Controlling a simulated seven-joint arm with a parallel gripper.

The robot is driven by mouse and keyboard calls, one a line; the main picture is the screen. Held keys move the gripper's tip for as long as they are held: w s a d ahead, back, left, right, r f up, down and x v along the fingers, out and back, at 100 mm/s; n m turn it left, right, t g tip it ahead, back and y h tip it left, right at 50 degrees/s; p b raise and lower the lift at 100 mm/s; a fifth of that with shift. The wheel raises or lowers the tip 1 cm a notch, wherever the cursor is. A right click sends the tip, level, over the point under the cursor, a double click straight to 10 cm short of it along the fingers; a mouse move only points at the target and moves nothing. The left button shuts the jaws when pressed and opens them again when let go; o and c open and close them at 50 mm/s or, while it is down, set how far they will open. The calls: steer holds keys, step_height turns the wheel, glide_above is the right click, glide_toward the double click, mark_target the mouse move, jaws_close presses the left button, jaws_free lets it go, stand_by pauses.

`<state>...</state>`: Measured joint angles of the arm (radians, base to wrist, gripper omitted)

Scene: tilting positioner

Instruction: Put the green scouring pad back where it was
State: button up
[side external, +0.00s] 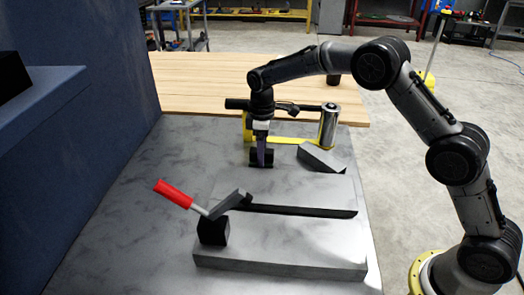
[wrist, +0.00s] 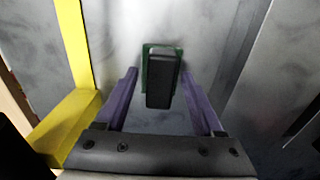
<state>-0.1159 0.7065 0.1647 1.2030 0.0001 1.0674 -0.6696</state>
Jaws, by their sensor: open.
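The green scouring pad (wrist: 146,62) shows in the wrist view as a green rim around and behind a black block (wrist: 161,85). Most of it is hidden by that block. My gripper (wrist: 160,74) is open, with its purple fingers on either side of the block and visible gaps between. In the side view my gripper (side external: 264,160) points down, low over the grey metal table, at a small black object (side external: 256,156). I cannot make out green there.
A yellow bracket (side external: 290,141) with a shiny cylinder (side external: 328,127) stands behind my gripper. A grey wedge block (side external: 321,158) lies to its right. A slotted metal plate (side external: 310,190) and a red-handled lever (side external: 173,193) are in front. A blue wall (side external: 90,130) is at left.

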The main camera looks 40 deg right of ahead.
step_height(320, 180, up, 12)
steer(key=s+d+r+m+t, duration=0.1)
steer(key=s+d+r+m, duration=0.1)
steer(key=s+r, duration=0.6)
steer(key=s+d+r+m+t, duration=0.1)
steer(key=s+d+m+t, duration=0.1)
steer(key=s, duration=0.8)
steer(key=s+d+r+m+t, duration=0.1)
steer(key=s+d+m, duration=0.15)
steer(key=s, duration=0.85)
steer(key=s+f+m+t, duration=0.1)
steer(key=s+f+m, duration=0.1)
steer(key=s+f, duration=0.3)
steer(key=shift+s+t, duration=0.3)
steer(key=shift+s, duration=1.7)
steer(key=shift+a+m, duration=0.1)
steer(key=shift+m, duration=0.15)
